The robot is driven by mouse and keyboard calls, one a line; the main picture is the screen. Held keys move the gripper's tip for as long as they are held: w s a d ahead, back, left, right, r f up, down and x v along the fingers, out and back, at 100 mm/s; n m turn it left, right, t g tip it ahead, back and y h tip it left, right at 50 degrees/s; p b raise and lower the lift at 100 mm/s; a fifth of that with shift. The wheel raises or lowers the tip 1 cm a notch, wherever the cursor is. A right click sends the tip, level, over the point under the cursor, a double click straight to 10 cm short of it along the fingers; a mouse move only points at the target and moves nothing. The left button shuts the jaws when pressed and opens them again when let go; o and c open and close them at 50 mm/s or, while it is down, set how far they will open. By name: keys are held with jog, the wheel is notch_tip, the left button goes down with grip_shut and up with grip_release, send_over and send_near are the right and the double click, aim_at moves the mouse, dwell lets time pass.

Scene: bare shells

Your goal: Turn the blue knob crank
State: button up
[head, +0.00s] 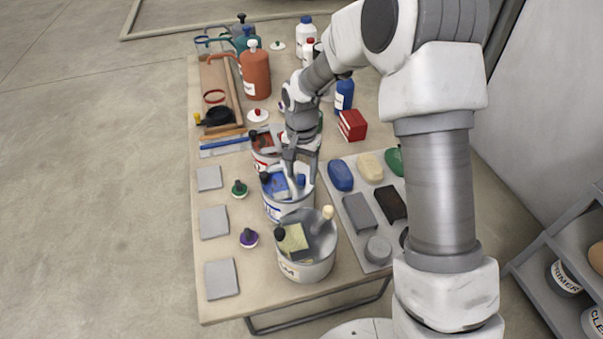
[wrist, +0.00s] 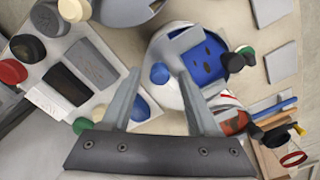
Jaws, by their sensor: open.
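The blue knob (wrist: 160,73) is a small rounded blue cap at the rim of a white pail with a blue inside (wrist: 208,62). In the head view the blue knob (head: 301,180) shows at the right of the blue pail (head: 287,211), which stands in a row between a red one and a grey one. My gripper (wrist: 159,76) is open above the pail, pointing down. In the wrist view the knob lies between the two fingertips; I cannot tell how far below them it is. My gripper (head: 298,170) partly hides the pail in the head view.
A grey pail (head: 306,262) with a pale-handled tool stands in front, and a red one (head: 264,148) behind. A grey tray (head: 350,215) with blocks lies close on the right.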

jog(key=shift+f, duration=0.3)
grip_shut()
